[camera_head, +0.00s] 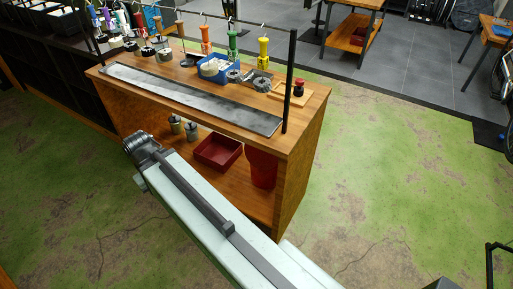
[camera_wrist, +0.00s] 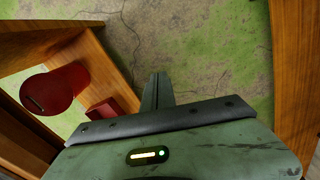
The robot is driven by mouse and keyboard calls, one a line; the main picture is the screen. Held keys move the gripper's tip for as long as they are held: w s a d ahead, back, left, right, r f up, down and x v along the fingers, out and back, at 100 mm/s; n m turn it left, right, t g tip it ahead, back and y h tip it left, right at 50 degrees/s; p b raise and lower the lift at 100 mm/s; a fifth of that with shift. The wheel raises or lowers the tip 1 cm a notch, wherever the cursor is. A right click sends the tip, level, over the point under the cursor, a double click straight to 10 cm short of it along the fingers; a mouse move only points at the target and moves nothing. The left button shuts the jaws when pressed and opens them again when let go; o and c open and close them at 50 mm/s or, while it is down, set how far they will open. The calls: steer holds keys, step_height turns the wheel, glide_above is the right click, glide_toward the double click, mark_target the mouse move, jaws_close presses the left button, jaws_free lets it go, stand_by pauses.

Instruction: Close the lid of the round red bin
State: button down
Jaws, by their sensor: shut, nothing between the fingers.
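The round red bin (camera_head: 262,168) stands on the lower shelf of the wooden workbench, at its right end in the head view. The tabletop hides its upper part there. In the wrist view the red bin (camera_wrist: 68,82) is at the left, with a flat round red face (camera_wrist: 42,98) bearing a small dark mark. I cannot tell from these views how far the lid is open. My gripper (camera_wrist: 157,78) is shut and empty in the wrist view, apart from the bin and to its right. In the head view my arm crosses in front of the bench.
A red tray (camera_head: 217,152) and small metal canisters (camera_head: 184,128) share the lower shelf. The workbench (camera_head: 312,105) holds a long metal plate (camera_head: 190,95), a blue box (camera_head: 217,70) and several coloured tools. The bench side panels flank the shelf. Green floor (camera_head: 400,170) to the right is clear.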

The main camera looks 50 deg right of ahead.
steer(key=w+d+f+t+h+b, duration=0.1)
steer(key=w+d+f+h+b, duration=0.15)
steer(key=d+f+b, duration=0.55)
steer(key=w+d+f+t+h+b, duration=0.1)
steer(key=d+f+h+b, duration=0.3)
steer(key=d+f+b, duration=0.45)
steer(key=w+d+f+n+h+b, duration=0.1)
steer(key=d+h+b, duration=0.2)
steer(key=d+b, duration=0.5)
steer(key=w+d+f+t+h+b, duration=0.1)
steer(key=d+b, duration=0.7)
steer(key=d, duration=0.8)
steer(key=w+d+f+n+h+b, duration=0.1)
steer(key=d+f+h+b, duration=0.2)
steer(key=d+h+b, duration=0.2)
steer(key=d+b, duration=0.3)
steer(key=d, duration=0.4)
steer(key=shift+w+d+f+n+t+b, duration=0.2)
steer(key=shift+d+n+t+b, duration=0.1)
steer(key=shift+d+b, duration=0.1)
steer(key=shift+a, duration=0.1)
